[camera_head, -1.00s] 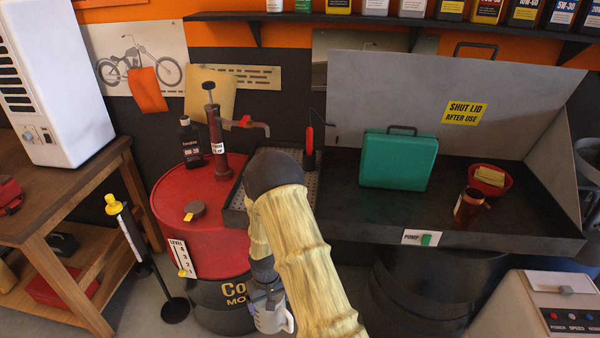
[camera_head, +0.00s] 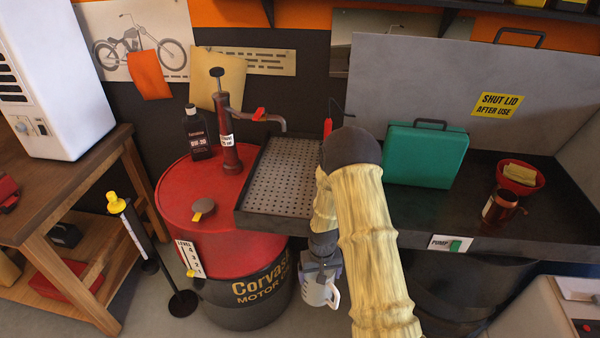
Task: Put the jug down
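A small pale grey jug (camera_head: 316,293) with a handle on its right side hangs at the end of my arm, in front of the drum's right side and lower than the drum's top. My gripper (camera_head: 319,270) is just above it and appears shut on it; the fingers are small and partly hidden by the jug and my sleeved arm. I cannot see into the jug. A perforated grey drip tray (camera_head: 282,178) with a low rim lies empty beside the drum's top, behind and above the jug. My forearm covers part of the area to its right.
A red drum (camera_head: 175,215) bears a hand pump (camera_head: 227,135), a black oil bottle (camera_head: 196,135) and a cap (camera_head: 204,208). A yellow-topped post (camera_head: 117,203) stands left.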

